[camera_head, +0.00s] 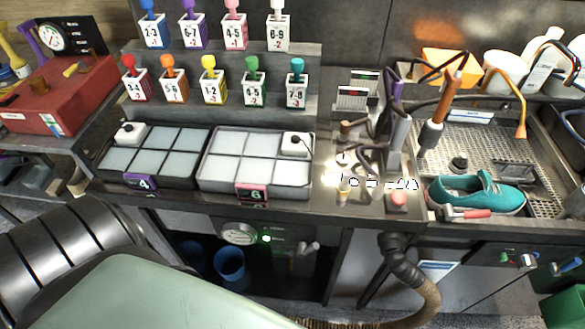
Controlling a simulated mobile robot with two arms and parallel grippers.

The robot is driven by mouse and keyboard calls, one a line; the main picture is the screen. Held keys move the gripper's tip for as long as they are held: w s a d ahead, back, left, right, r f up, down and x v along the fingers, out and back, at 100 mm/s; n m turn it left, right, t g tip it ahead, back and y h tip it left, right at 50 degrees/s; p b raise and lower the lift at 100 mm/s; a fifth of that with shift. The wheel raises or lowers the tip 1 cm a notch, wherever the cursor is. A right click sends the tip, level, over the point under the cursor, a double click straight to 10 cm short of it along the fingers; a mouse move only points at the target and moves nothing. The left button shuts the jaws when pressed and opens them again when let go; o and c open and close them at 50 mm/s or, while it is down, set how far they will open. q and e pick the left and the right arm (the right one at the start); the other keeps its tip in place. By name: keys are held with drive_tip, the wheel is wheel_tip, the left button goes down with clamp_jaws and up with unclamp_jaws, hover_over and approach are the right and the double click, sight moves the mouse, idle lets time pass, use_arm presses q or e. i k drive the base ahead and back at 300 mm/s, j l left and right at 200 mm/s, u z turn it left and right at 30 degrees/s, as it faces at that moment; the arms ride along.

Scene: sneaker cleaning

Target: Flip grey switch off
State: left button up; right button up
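A grey lever-like switch (308,248) is on the front panel under the counter, in the lower middle of the head view. It leans up to the right. To its left on the same panel are a lit green light (266,238) and a round pale dial (239,234). Whether its position means on or off cannot be told from its shape. Neither of my grippers is in view, and nothing touches the switch.
Two trays of pale pads, a dark one (110,177) and a grey one (205,185), sit on the counter above. A red button (397,200) is near the counter edge. A teal sneaker (475,193) lies at the right sink. A hose (405,265) hangs right of the panel.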

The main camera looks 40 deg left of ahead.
sight(302, 250)
drive_tip(key=i+u, duration=0.15)
drive_tip(key=u, duration=0.85)
